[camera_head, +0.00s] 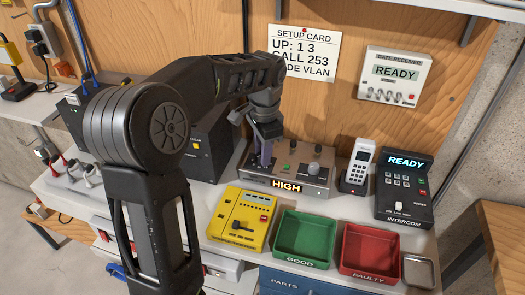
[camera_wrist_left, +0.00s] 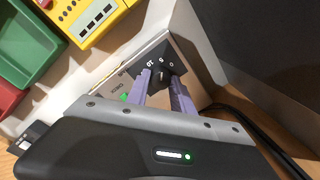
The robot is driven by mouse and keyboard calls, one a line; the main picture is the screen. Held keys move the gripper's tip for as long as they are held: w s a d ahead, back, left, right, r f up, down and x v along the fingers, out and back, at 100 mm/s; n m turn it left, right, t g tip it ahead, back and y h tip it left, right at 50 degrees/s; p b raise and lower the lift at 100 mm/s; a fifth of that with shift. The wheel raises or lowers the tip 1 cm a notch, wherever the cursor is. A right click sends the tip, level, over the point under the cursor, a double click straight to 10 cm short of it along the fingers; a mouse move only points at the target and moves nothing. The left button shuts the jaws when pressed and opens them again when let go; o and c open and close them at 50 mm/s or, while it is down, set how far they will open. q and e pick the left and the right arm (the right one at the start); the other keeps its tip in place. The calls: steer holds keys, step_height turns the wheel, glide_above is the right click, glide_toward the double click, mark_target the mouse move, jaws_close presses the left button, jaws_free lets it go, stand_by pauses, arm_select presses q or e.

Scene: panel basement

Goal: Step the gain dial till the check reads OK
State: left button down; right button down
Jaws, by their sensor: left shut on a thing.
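The metal test box (camera_head: 318,180) stands at the back of the bench. Its front display (camera_head: 286,185) reads HIGH. My left gripper (camera_head: 263,160) reaches down onto the box's left part. In the left wrist view, its two purple fingers (camera_wrist_left: 162,80) are shut on the dark gain dial (camera_wrist_left: 161,70), beside a black scale with white figures. In the head view the fingers and wrist hide the dial. Its exact setting cannot be read. My right gripper is not in view.
A yellow tester (camera_head: 242,216), a green GOOD tray (camera_head: 304,236) and a red FAULTY tray (camera_head: 371,252) stand in front. A handset (camera_head: 358,167) and an intercom (camera_head: 403,185) reading READY are to the right. A setup card (camera_head: 304,52) and a gate receiver (camera_head: 395,76) hang behind.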

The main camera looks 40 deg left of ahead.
arm_select(q)
steer(key=shift+m, duration=0.4)
steer(key=m, duration=0.3)
steer(key=shift+m, duration=2)
steer(key=c, duration=1.1)
jaws_free()
